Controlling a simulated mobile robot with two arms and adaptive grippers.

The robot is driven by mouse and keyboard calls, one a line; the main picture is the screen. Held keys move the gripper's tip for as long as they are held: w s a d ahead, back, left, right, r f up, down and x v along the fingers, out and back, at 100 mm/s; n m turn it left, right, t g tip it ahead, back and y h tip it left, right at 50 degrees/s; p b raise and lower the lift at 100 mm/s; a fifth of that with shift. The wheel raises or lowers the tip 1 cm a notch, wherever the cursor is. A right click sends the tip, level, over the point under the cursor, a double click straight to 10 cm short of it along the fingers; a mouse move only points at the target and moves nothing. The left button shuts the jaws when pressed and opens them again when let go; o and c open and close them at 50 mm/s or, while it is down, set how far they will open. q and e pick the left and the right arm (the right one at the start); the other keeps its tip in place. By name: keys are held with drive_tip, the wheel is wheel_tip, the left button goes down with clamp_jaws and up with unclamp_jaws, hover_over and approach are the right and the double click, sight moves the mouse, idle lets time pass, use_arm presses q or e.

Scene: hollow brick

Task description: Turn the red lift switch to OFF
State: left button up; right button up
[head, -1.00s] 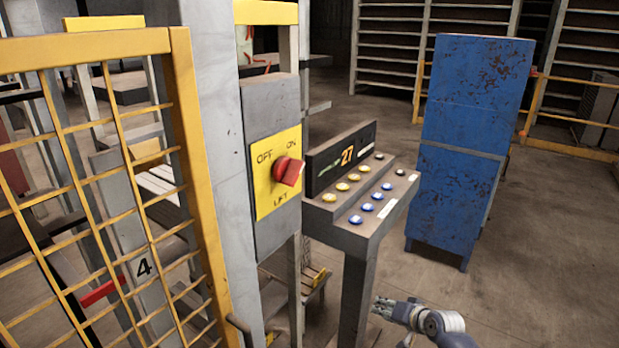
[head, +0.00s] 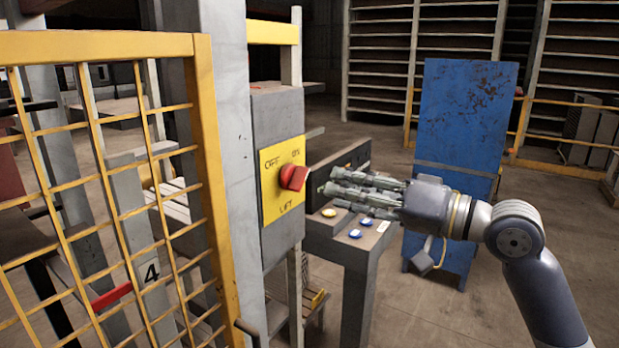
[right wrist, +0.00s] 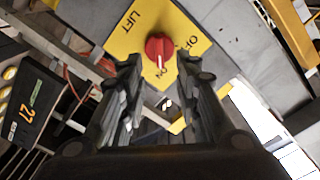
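The red lift switch (head: 293,177) sits on a yellow plate (head: 270,205) marked OFF, ON and LIFT, fixed to a grey box on a post. Its knob points toward the ON side. My right gripper (head: 328,188) is just right of the knob, fingers pointing at it, with a small gap in the head view. In the right wrist view the knob (right wrist: 159,48) lies ahead of and between the fingertips, and the gripper (right wrist: 160,75) is open and empty. My left gripper is not in view.
A control desk (head: 345,245) with buttons stands right behind the gripper, partly hidden by it. A yellow mesh gate (head: 212,160) stands to the left of the post. A blue cabinet (head: 462,110) stands behind on the right. Open floor lies at the right.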

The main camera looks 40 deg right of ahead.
sight(305, 180)
drive_tip(key=p+x, duration=0.2)
drive_tip(key=x, duration=0.4)
drive_tip(key=shift+w+a+r, duration=0.1)
drive_tip(key=shift+w+r, duration=0.05)
drive_tip(key=shift+w, duration=0.2)
drive_tip(key=shift+w+a, duration=0.2)
drive_tip(key=shift+w, duration=0.3)
clamp_jaws()
